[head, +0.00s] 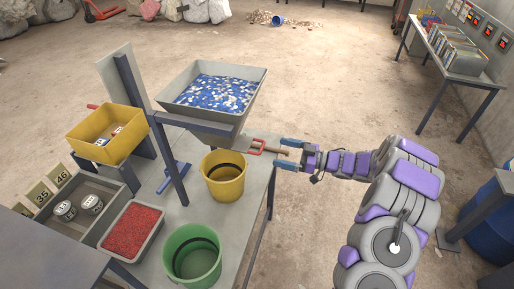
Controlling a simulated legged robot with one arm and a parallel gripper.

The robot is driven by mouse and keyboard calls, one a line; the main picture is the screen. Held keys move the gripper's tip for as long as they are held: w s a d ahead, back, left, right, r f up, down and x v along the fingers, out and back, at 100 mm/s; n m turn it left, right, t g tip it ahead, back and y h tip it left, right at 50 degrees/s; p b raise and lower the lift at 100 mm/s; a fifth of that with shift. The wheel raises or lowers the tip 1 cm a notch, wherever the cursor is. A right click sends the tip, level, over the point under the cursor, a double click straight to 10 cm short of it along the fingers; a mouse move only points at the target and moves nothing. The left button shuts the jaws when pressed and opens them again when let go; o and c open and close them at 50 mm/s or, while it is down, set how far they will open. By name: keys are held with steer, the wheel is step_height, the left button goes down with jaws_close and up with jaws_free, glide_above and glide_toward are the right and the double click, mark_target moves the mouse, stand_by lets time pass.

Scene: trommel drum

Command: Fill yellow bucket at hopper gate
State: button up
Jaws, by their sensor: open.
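The yellow bucket (223,185) stands upright on the metal table, beneath the hopper's right part; no fill shows inside it. The grey hopper (213,120) above it holds blue and whitish chips (217,91). A gate handle (270,148), a red bracket with a wooden grip, sticks out to the right below the hopper. My gripper (283,153) comes in from the right, with its blue fingers open on either side of the wooden grip. I cannot tell whether they touch it.
A green bucket (193,258) stands at the table's front, beside a tray of red granules (133,231). A yellow bin (104,131) sits left of the hopper, above a grey tray with cans (92,204). Open floor (330,70) lies behind the table. A bench (460,62) stands far right.

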steer(key=b+x, duration=0.1)
steer(key=x, duration=0.9)
steer(key=c, duration=1.3)
steer(key=shift+p+v, duration=0.85)
steer(key=shift+v, duration=1.3)
steer(key=shift+r, duration=0.1)
steer(key=o, duration=1.3)
steer(key=shift+d, duration=0.1)
steer(key=p+v, duration=0.2)
steer(key=v, duration=1.5)
steer(key=shift+d, duration=0.2)
